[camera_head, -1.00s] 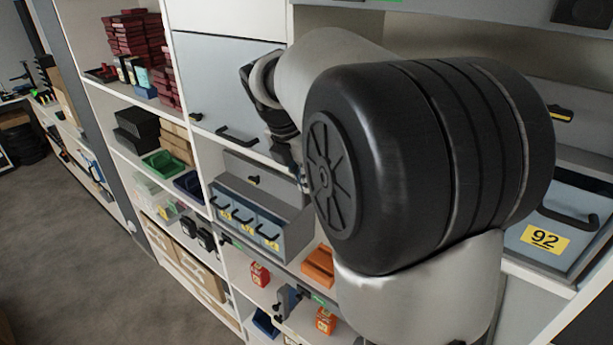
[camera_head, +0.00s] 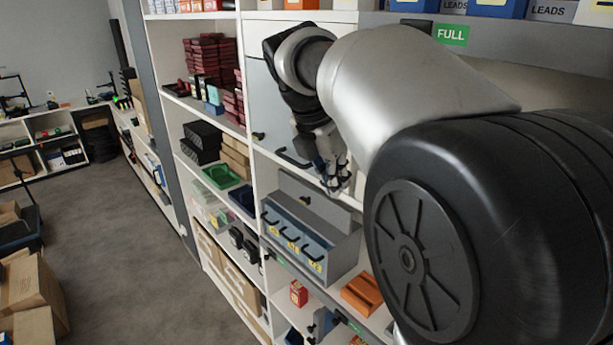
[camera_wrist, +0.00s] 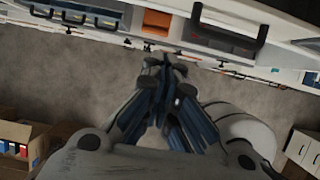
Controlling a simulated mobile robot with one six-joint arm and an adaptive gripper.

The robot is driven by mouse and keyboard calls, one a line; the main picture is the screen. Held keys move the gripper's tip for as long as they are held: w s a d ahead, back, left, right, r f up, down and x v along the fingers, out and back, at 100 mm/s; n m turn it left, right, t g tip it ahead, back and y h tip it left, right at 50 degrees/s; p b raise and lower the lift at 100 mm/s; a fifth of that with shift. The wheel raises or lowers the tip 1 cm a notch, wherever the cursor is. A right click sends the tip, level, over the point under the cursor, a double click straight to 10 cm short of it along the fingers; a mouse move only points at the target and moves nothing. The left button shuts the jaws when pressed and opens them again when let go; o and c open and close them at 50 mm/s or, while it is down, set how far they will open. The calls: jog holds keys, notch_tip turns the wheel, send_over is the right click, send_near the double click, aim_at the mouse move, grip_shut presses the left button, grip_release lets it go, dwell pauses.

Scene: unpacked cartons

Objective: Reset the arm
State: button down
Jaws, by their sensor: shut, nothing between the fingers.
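My gripper (camera_head: 335,182) hangs fingers-down in front of the shelving in the head view, near a drawer handle and above a grey drawer box. In the wrist view my gripper (camera_wrist: 166,66) has its fingertips together, with nothing held. My arm stretches across the right half of the head view and hides part of the shelves behind it. In the wrist view, grey floor lies beyond the fingers and the shelf front runs along the top.
The grey box with small blue drawers (camera_head: 305,235) stands close below my gripper. An orange bin (camera_head: 362,292) and a small red box (camera_head: 298,293) are on a lower shelf. Open cartons (camera_head: 30,290) stand at the left. The floor (camera_head: 120,220) between is clear.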

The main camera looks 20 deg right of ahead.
jog(key=s+a+f+m+t+y+b, duration=0.1)
jog(key=s+a+f+m+b, duration=0.3)
jog(key=f, duration=0.9)
jog(key=s+a+f+m+t+y+b, duration=0.1)
jog(key=s+a+f+m+b, duration=0.2)
jog(key=s+f+m+b, duration=0.7)
jog(key=s+a+f+m+t+y+b, duration=0.1)
jog(key=s+a+f+m+b, duration=0.3)
jog(key=s+f+m+b, duration=0.4)
notch_tip(320, 180, down, 10)
jog(key=s+y+b, duration=0.1)
jog(key=b, duration=0.6)
jog(key=shift+a, duration=0.35)
jog(key=shift+f, duration=0.1)
